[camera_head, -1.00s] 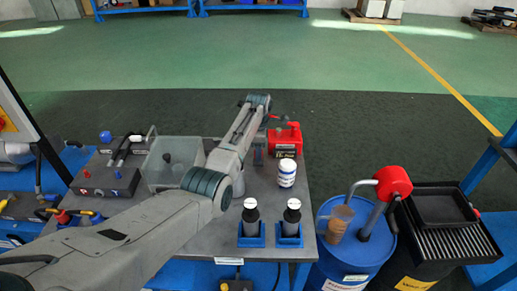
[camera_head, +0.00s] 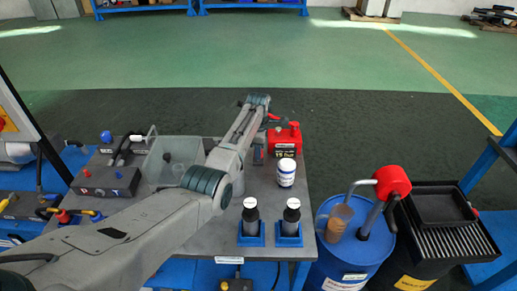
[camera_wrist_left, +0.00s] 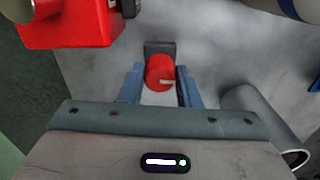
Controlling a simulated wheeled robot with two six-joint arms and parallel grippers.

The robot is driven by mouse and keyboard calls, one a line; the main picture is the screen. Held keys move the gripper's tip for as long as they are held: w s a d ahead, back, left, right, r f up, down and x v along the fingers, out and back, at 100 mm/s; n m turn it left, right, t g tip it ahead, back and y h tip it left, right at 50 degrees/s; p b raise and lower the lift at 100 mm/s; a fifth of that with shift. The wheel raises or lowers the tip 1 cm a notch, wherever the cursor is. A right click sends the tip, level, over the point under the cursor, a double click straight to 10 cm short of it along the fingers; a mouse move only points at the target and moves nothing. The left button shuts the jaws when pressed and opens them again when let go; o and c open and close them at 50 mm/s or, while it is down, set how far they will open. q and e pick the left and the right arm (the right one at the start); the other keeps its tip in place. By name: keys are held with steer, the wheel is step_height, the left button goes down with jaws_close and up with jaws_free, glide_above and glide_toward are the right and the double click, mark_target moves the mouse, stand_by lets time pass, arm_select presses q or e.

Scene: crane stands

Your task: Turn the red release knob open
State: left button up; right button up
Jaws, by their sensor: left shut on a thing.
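The red release knob (camera_wrist_left: 159,68) shows in the left wrist view as a round red cap with a short white mark pointing to the right. It sits in front of a dark grey block (camera_wrist_left: 160,48). My left gripper (camera_wrist_left: 160,80) is shut on the knob, with one blue-grey finger on each side of it. In the head view my left arm reaches over the grey table (camera_head: 210,240), and the knob cannot be made out there. My right gripper is in neither view.
A white bottle (camera_head: 286,172) and two dark bottles in blue holders (camera_head: 290,240) stand nearer. A blue drum (camera_head: 350,250) stands right of the table.

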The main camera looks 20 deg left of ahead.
arm_select(q)
steer(key=m+p, duration=0.1)
steer(key=m, duration=0.2)
steer(key=shift+r+p, duration=0.2)
steer(key=shift+p, duration=0.2)
steer(key=m+p, duration=0.1)
steer(key=m, duration=0.1)
steer(key=shift+m, duration=0.4)
steer(key=m+p, duration=0.1)
steer(key=m, duration=0.3)
steer(key=shift+f+m, duration=0.1)
steer(key=shift+m, duration=0.2)
steer(key=m+p, duration=0.1)
steer(key=m, duration=0.2)
steer(key=shift+m, duration=0.3)
steer(key=m, duration=0.4)
steer(key=shift+m+p, duration=0.3)
steer(key=m, duration=0.3)
steer(key=shift+m, duration=0.3)
steer(key=m, duration=0.5)
steer(key=shift+m+p, duration=0.3)
steer(key=shift+m, duration=0.8)
